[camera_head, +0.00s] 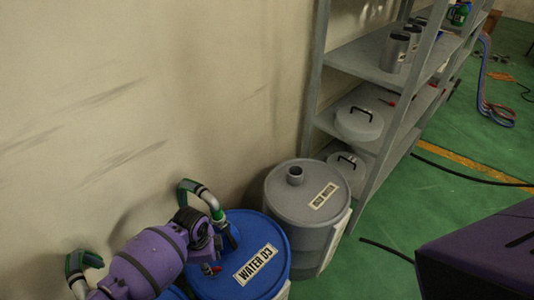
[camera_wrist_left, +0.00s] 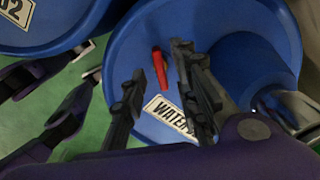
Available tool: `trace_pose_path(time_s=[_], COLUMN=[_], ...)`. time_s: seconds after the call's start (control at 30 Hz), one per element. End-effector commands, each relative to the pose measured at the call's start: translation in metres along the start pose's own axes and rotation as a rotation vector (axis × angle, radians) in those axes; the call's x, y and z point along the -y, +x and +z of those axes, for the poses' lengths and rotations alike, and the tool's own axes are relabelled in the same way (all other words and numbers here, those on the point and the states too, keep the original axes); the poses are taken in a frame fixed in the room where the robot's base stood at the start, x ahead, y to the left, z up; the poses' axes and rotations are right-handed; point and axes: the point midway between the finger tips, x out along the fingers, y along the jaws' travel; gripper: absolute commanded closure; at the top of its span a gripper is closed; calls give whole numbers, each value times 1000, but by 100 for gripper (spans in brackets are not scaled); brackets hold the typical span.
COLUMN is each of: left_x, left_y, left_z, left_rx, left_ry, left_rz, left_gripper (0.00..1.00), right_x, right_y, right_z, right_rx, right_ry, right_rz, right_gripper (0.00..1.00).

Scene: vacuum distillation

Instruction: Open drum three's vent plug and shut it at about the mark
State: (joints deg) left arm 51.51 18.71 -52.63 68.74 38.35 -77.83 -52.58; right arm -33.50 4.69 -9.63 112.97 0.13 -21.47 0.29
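Drum three is a blue drum with a "WATER 03" label (camera_head: 256,263) at the lower middle of the head view. Its blue lid (camera_wrist_left: 135,45) fills much of the left wrist view. A small red plug (camera_wrist_left: 160,68) stands on the lid above the label. My left gripper (camera_wrist_left: 158,62) is open over the lid, with its dark fingers apart and the red plug showing between their tips. I cannot tell whether either finger touches it.
A silver pipe with a green band (camera_head: 212,203) rises from the lid beside my arm. A grey drum (camera_head: 283,207) stands right of drum three, near a metal shelf (camera_head: 350,62). Another blue drum (camera_wrist_left: 45,25) is close by. Green floor (camera_head: 395,215) lies open right of the shelf.

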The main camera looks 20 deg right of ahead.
Motion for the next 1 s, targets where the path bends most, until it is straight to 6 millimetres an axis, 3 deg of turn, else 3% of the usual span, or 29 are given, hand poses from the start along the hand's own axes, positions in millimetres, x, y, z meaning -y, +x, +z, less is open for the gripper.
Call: trace_pose_path(time_s=[0.2, 0.4, 0.67, 1.0], left_x=[1, 0, 0, -7], left_y=[-50, -82, -93, -84], left_z=[0, 0, 1, -6], left_rx=[-1, 0, 1, -27], left_ry=[1, 0, 0, -26], left_rz=[-4, -2, 0, -4], left_gripper=[72, 72, 72, 72], right_x=[0, 0, 0, 0], right_y=[0, 0, 0, -1], right_z=[-2, -2, -1, 2], right_rx=[-3, -2, -1, 3], right_ry=[-1, -1, -1, 0], right_rz=[-1, -1, -1, 1], right_gripper=[60, 60, 60, 60])
